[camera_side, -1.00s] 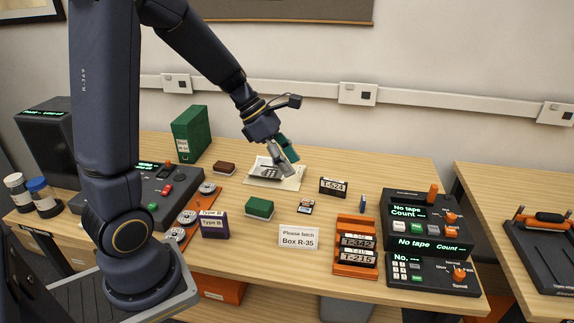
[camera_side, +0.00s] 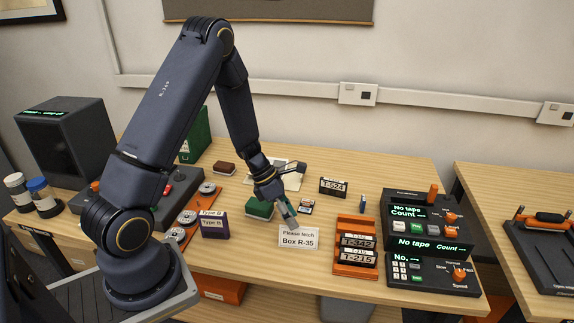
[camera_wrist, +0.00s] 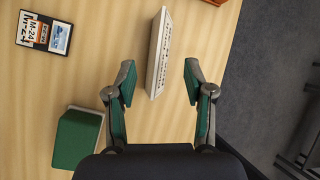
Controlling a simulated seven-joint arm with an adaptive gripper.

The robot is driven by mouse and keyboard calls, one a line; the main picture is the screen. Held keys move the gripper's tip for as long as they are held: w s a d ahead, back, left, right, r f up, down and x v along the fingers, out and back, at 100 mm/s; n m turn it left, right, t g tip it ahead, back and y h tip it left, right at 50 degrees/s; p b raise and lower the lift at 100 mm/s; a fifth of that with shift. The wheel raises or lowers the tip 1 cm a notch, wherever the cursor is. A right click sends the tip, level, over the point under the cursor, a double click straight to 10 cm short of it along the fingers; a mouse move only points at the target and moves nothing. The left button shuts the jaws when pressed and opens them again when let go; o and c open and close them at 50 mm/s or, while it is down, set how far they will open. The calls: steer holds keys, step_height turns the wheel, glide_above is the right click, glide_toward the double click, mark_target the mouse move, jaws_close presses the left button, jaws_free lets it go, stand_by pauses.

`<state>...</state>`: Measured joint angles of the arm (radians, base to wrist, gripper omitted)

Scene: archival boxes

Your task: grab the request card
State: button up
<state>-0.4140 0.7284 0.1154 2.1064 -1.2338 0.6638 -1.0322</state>
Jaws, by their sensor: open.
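The request card (camera_side: 298,239) is a white upright card reading "Please fetch Box R-35", near the front edge of the table in the side view. In the wrist view the card (camera_wrist: 159,52) is seen from above as a narrow, slightly slanted shape, its lower end between the fingertips. My gripper (camera_side: 287,219) is just behind and above the card, pointing down. In the wrist view my gripper (camera_wrist: 158,82) is open, its green-padded fingers on either side of the card with gaps to both.
A green box (camera_side: 259,208) stands close left of my gripper. A small M-24 cartridge (camera_side: 306,206) lies behind the card. An orange rack (camera_side: 355,262) with labelled boxes stands to the right. The table's front edge is close to the card.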

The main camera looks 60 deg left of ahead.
mark_target(298, 229)
steer(key=x, duration=0.5)
steer(key=shift+a+f, duration=0.1)
steer(key=shift+f, duration=0.1)
steer(key=shift+c, duration=0.2)
steer(key=c, duration=0.8)
